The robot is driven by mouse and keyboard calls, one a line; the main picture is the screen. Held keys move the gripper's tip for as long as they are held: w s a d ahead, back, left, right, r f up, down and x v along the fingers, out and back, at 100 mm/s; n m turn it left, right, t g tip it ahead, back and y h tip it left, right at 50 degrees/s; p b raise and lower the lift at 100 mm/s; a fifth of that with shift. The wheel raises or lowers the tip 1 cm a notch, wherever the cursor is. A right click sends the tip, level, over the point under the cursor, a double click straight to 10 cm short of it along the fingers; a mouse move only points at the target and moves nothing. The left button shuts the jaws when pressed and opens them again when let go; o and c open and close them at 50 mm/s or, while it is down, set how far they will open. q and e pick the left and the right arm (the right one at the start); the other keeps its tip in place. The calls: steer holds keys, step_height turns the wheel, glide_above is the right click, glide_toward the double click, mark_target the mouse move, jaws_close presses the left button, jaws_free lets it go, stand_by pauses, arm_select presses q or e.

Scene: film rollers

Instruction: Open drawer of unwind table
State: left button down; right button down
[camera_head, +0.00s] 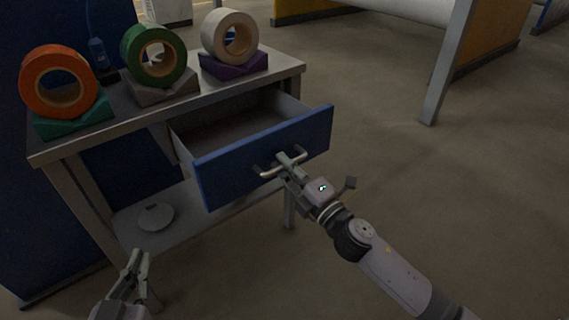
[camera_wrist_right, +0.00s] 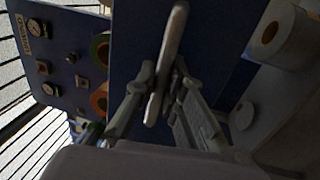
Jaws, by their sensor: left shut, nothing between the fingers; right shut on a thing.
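The unwind table (camera_head: 122,122) is a metal table with a blue-fronted drawer (camera_head: 232,164). The drawer is pulled well out, and its inside shows empty where visible. My right gripper (camera_head: 288,163) is shut on the drawer's bar handle (camera_head: 265,172). The handle also crosses between the fingers of my right gripper (camera_wrist_right: 155,95) in the right wrist view, in front of the blue drawer front (camera_wrist_right: 205,35). My left gripper (camera_head: 135,270) is shut and empty at the lower left, in front of the table and apart from it.
On the tabletop stand an orange roll (camera_head: 58,80), a green roll (camera_head: 153,55) and a white roll (camera_head: 230,36), each on a block. A round pale object (camera_head: 156,216) lies on the lower shelf. Floor at the right is clear, up to a metal leg (camera_head: 445,70).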

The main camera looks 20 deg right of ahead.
steer(key=c, duration=1.7)
jaws_free()
steer(key=shift+o, duration=0.2)
steer(key=v, duration=1.2)
steer(key=shift+a, duration=0.1)
